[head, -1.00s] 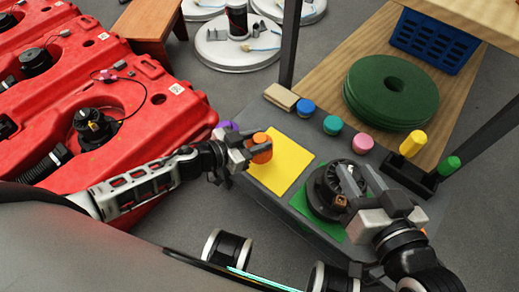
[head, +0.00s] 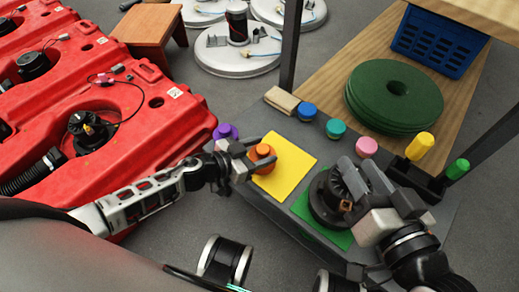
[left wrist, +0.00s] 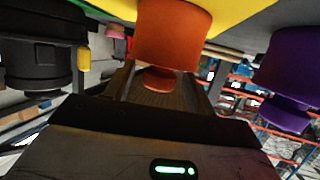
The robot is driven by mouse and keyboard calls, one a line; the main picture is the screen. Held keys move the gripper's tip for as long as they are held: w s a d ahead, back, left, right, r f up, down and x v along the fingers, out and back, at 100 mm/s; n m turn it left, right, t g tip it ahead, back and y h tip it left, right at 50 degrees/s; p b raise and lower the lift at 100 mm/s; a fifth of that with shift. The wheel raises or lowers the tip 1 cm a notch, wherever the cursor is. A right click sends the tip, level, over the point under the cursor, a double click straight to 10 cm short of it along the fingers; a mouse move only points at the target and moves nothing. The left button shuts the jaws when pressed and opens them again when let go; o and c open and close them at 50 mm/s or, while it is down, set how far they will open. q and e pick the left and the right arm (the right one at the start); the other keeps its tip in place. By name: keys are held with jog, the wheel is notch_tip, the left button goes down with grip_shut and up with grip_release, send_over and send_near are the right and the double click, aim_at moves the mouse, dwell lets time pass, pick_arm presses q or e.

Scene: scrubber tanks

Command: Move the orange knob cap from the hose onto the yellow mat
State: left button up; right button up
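The orange knob cap (head: 263,154) stands on the yellow mat (head: 292,172), near its left side. My left gripper (head: 256,156) is beside the cap on its left, with its fingers apart. In the left wrist view the orange cap (left wrist: 172,35) is just past the spread fingertips (left wrist: 165,85). The black round hose fitting (head: 322,197) sits on the green mat (head: 303,208). My right gripper (head: 358,178) is at the top right of this fitting; whether its fingers clamp it is unclear.
A purple knob (head: 225,132) is close behind my left gripper. Blue (head: 307,111), teal (head: 335,128) and pink (head: 367,145) knobs line the table's far edge. A wooden block (head: 282,100) and a dark post (head: 291,45) stand at the back. Red tanks (head: 150,125) lie left.

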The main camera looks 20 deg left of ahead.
pick_arm(q)
jog(key=shift+r, duration=0.25)
jog(key=p+v, duration=0.2)
jog(key=v, duration=0.2)
jog(key=shift+s+a+r, duration=0.15)
jog(key=shift+s+a, duration=0.05)
jog(key=shift+s, duration=0.1)
jog(key=p+v, duration=0.2)
jog(key=v, duration=0.5)
jog(key=shift+a, duration=0.15)
pick_arm(e)
jog(key=shift+s+d+f+n+g+h, duration=0.3)
jog(key=shift+d+f+n+g+h, duration=0.2)
jog(key=shift+d+f+n+h, duration=0.2)
